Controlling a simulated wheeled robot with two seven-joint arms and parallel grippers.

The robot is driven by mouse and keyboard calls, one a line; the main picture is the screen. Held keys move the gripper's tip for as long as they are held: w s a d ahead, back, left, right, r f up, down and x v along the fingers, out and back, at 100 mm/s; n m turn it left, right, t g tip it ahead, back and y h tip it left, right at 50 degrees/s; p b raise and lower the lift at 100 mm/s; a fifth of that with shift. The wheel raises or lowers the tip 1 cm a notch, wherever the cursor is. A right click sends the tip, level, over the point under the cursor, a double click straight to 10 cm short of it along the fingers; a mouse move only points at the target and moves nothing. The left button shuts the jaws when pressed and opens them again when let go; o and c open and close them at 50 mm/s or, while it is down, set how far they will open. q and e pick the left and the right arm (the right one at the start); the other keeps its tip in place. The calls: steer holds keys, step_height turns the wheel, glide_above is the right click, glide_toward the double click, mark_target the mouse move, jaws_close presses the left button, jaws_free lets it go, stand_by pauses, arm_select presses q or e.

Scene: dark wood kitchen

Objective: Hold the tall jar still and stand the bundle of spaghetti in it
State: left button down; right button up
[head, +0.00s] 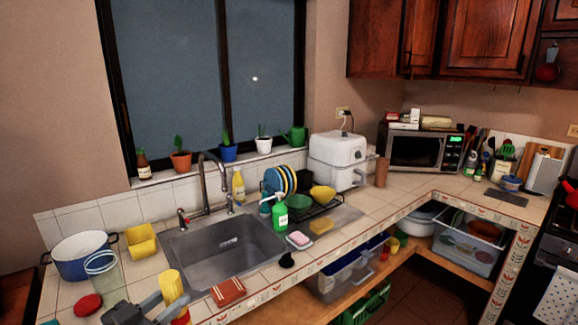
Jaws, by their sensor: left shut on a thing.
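A tall clear jar (103,272) with a pale blue-green rim stands on the tiled counter at the left, beside the blue pot. My left gripper (172,308) is at the bottom edge, to the right of the jar and apart from it. It is shut on an upright yellow bundle (171,284), which looks like the spaghetti; its top stands above the fingers and its lower part is partly hidden by them. A red and yellow end shows below the fingers. My right gripper is not in view.
The sink (225,250) lies to the right. A reddish-brown cloth or packet (228,292) lies at the counter's front edge.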

mark_target(179, 322)
arm_select(q)
steer(key=f+n+y, duration=0.1)
steer(key=s+f+n+t+y, duration=0.1)
steer(key=f+y, duration=0.1)
steer(key=s+d+f+n+t+y, duration=0.1)
steer(key=f+y, duration=0.1)
steer(key=shift+f+n, duration=0.2)
steer(key=shift+n, duration=0.1)
steer(key=shift+w+d+r+n+y, duration=0.15)
steer(key=shift+n+y, duration=0.2)
steer(key=shift+y, duration=0.25)
steer(key=shift+w+r+n+y, duration=0.1)
steer(key=shift+n+y, duration=0.25)
steer(key=shift+y, duration=0.25)
steer(key=shift+f+n+y, duration=0.1)
steer(key=shift+n+y, duration=0.3)
steer(key=shift+y, duration=0.4)
